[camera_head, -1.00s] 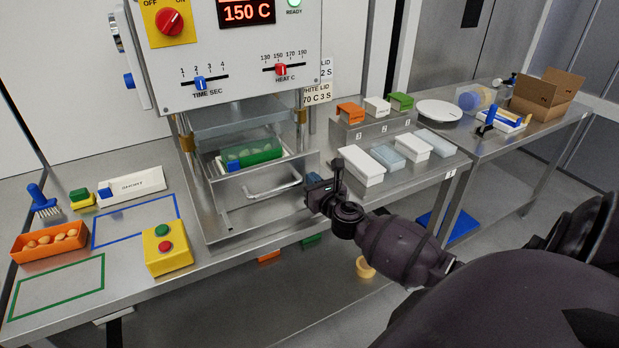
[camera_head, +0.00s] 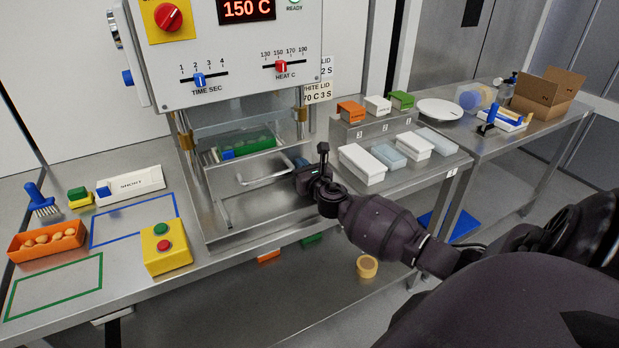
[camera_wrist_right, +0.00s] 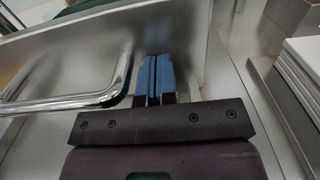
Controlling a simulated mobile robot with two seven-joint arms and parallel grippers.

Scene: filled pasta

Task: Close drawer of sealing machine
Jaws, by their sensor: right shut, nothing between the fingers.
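The sealing machine (camera_head: 235,60) stands at the back centre. Its drawer has a steel front with a bar handle (camera_head: 270,175) and holds a green tray with a blue part (camera_head: 245,144). The drawer sits partly beneath the press, further in than before. My right gripper (camera_head: 300,163) is at the right end of the drawer front, beside the handle. In the right wrist view its blue fingers (camera_wrist_right: 154,80) are shut with nothing between them, their tips at the drawer's front panel (camera_wrist_right: 180,50). The handle (camera_wrist_right: 75,95) lies to their left. My left gripper is not in view.
A yellow button box (camera_head: 167,248) and an orange tray of filled pasta (camera_head: 45,250) are on the left of the table. White and pale blue boxes (camera_head: 362,165) stand to the right of my right gripper. The machine's base plate is bare in front of the drawer.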

